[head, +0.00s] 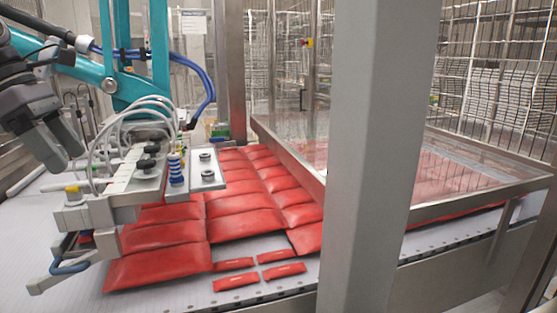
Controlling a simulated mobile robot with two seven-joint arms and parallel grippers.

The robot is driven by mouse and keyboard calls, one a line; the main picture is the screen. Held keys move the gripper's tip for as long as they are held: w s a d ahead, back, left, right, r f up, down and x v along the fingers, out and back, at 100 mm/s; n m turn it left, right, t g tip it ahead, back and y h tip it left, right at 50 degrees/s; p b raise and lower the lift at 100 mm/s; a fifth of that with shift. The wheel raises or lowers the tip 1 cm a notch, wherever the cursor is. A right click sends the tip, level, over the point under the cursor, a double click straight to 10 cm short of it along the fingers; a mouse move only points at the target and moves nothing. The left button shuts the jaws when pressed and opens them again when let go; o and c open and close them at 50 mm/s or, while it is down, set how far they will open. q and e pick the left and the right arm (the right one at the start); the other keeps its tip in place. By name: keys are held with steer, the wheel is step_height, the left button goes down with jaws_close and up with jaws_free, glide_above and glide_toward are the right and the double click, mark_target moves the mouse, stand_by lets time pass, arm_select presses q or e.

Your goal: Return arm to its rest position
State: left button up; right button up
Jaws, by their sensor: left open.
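My left gripper (62,157) hangs at the left edge, grey and dark, with its fingers pointing down to the right. It is open, and I see nothing between its fingers. It is beside the teal vacuum picker (160,52), whose grey suction head (125,190) with hoses and a blue bellows appears just right of it. I cannot tell whether they touch. My right gripper is not in view.
Red pouches (160,265) lie in rows on the white conveyor (60,290), with smaller red packets (235,282) at the front. A grey post (375,150) blocks the centre right. A clear metal-framed cover (480,190) and wire fencing (490,60) stand behind.

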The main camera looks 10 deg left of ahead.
arm_select(q)
steer(key=s+a+f+n+t+h, duration=0.2)
steer(key=s+a+f+h, duration=0.15)
steer(key=f, duration=0.55)
steer(key=s+a+f+n+t+h, duration=0.1)
steer(key=s+a+f+n+h, duration=0.25)
steer(key=f, duration=0.45)
steer(key=s+a+f+n+t+h, duration=0.2)
steer(key=s+f, duration=0.2)
steer(key=f, duration=0.5)
steer(key=s+d+f+n+t+h, duration=0.1)
steer(key=s+d+f+n+t, duration=0.1)
steer(key=d+f+n+t, duration=0.3)
steer(key=s+d+f+n+t, duration=0.1)
steer(key=s+d+f, duration=0.2)
steer(key=f, duration=0.5)
steer(key=w+d+f+n+t+y, duration=0.1)
steer(key=w+d+f+n+y, duration=0.3)
steer(key=n, duration=0.5)
steer(key=w+d+f+n+t+y, duration=0.1)
steer(key=w+d+f+n+y, duration=0.2)
steer(key=n+y, duration=0.5)
steer(key=s+d+f+n+g, duration=0.6)
steer(key=d+n, duration=0.2)
steer(key=n, duration=0.3)
steer(key=d+n+t, duration=0.1)
steer(key=d+n, duration=0.3)
steer(key=d, duration=0.5)
steer(key=shift+d, duration=0.25)
